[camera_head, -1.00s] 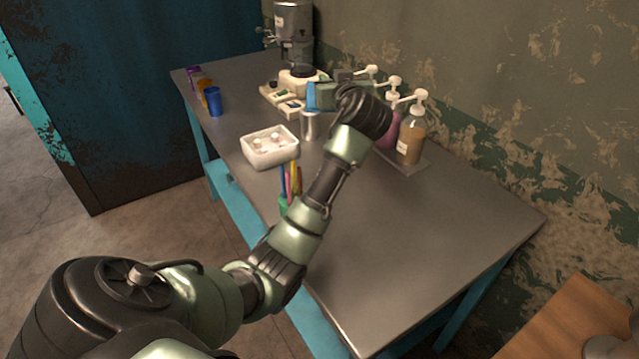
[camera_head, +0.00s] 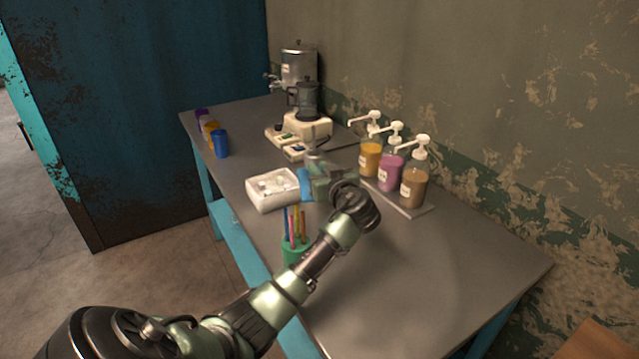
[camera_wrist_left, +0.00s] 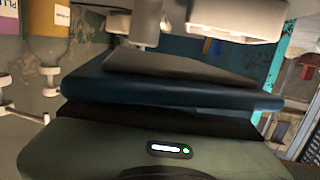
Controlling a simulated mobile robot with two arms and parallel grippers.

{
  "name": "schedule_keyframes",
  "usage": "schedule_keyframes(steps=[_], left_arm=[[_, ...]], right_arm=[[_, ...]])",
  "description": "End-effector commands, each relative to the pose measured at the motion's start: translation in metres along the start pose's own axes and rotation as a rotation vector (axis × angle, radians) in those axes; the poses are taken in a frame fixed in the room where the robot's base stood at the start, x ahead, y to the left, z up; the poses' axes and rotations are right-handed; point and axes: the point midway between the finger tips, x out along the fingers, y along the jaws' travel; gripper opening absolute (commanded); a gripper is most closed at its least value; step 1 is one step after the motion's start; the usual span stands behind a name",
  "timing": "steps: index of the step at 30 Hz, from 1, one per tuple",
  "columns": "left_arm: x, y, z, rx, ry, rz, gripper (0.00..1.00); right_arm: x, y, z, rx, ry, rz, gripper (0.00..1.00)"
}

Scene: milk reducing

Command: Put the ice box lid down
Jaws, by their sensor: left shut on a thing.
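The white ice box (camera_head: 273,205) stands open on the metal table, with pale lumps inside. It also shows upside down in the left wrist view (camera_wrist_left: 240,27). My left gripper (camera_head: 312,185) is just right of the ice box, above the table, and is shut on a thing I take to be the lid. The lid's outline is mostly hidden and blurred. A blue part shows at the front of the gripper, and a wide blue edge fills the middle of the wrist view; I cannot tell whether it is lid or finger. My right gripper is out of view.
A green holder (camera_head: 294,252) with coloured sticks stands before the ice box. A metal cylinder (camera_head: 314,160) stands behind the gripper. Several pump bottles (camera_head: 391,172) line the wall. A blue cup (camera_head: 221,144) is at the left edge. The table's near right (camera_head: 430,270) is clear.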

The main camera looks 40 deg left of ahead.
Motion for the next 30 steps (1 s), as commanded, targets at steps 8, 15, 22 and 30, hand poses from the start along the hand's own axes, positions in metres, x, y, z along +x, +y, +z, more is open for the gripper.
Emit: schedule_keyframes(steps=[8, 15, 22, 30], left_arm=[[0.006, -0.001, 0.036, 0.004, 0.000, -0.001, 0.00], [0.007, 0.000, 0.044, 0.000, 0.002, 0.000, 0.00], [0.007, 0.000, 0.048, -0.001, 0.001, 0.000, 0.00], [0.007, 0.000, 0.051, 0.000, 0.001, 0.000, 0.32]], right_arm=[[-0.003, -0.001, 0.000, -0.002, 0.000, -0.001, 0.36], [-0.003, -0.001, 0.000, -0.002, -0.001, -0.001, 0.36], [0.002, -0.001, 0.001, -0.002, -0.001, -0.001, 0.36], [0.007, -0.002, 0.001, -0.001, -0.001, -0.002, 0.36]])
